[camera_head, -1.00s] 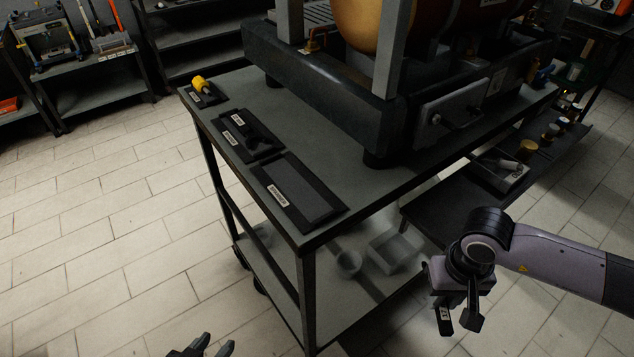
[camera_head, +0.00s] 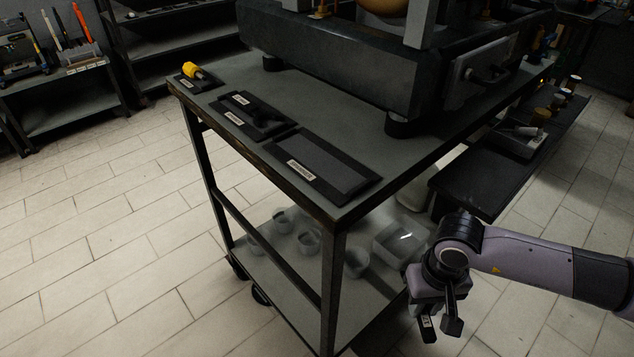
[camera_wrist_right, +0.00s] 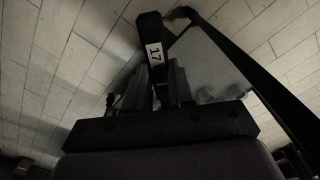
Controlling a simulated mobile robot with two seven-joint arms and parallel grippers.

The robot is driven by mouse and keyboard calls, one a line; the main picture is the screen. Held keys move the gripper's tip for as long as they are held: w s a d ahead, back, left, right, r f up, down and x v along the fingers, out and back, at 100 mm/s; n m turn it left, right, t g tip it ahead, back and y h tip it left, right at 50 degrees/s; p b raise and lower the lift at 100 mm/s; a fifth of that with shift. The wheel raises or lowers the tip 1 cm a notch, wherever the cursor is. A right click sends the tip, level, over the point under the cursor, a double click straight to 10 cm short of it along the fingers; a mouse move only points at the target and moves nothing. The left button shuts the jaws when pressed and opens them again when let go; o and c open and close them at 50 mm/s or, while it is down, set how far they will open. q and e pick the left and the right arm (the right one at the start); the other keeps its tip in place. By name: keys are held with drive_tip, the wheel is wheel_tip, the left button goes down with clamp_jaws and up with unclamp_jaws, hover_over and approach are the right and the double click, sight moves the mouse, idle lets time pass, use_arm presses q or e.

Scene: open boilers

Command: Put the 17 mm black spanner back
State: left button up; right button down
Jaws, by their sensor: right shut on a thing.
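The black spanner (camera_head: 427,327) hangs from my right gripper (camera_head: 438,322) at the lower right of the head view, beside and below the table's corner. In the right wrist view the spanner (camera_wrist_right: 151,32) sticks out beyond the shut fingers (camera_wrist_right: 158,90) and bears a white label reading 17. A flat black holder (camera_head: 335,165) with a white label lies bare at the near corner of the tabletop; its label is too small to read. The gripper is well to the right of and below this holder. My left gripper is not in view.
The table (camera_head: 225,100) carries a large machine (camera_head: 330,60), a holder with a dark tool (camera_head: 255,115) and one with a yellow-handled tool (camera_head: 193,72). Clear bins (camera_head: 400,240) stand on its lower shelf. A dark side shelf (camera_head: 480,180) is above my right gripper. Floor at left is free.

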drive_tip(key=shift+w+p, duration=0.15)
drive_tip(key=shift+p, duration=0.4)
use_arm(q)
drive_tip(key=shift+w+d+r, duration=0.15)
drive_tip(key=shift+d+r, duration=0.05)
